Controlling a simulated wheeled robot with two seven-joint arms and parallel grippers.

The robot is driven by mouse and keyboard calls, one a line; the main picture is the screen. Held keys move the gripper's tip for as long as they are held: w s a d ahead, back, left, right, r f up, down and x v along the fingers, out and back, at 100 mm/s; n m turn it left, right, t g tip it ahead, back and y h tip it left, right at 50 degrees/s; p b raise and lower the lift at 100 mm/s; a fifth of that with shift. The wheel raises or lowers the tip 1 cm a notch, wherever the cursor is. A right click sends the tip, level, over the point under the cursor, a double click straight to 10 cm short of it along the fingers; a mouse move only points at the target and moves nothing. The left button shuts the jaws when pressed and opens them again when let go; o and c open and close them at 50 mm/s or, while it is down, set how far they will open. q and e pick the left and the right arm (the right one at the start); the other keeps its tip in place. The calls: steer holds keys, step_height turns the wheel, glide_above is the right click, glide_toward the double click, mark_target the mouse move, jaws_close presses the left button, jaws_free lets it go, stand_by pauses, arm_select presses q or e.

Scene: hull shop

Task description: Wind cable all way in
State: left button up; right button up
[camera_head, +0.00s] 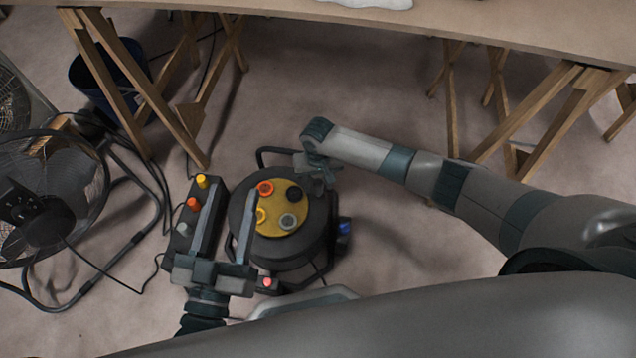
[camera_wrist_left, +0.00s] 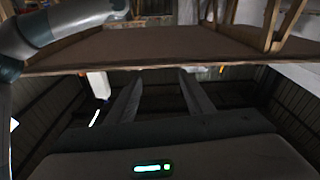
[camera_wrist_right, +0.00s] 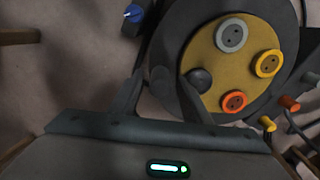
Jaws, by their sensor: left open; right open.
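The cable reel (camera_head: 307,245) is a dark drum on the floor with a yellow face (camera_head: 268,236) carrying orange, yellow and grey sockets and a black knob (camera_head: 294,194). My right gripper (camera_head: 322,180) is open just above the drum's upper right edge. In the right wrist view the knob (camera_wrist_right: 200,77) lies close to one fingertip, outside the gap between the fingers; I cannot tell whether they touch. Wound cable is hardly distinguishable on the dark drum.
A dark socket strip (camera_head: 182,243) with coloured sockets lies left of the reel. A floor fan (camera_head: 50,190) stands further left, its thin cable crossing the floor. A table (camera_head: 400,22) on wooden trestles and a blue bucket (camera_head: 90,85) are behind. The floor right of the reel is clear.

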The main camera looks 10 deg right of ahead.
jaws_close()
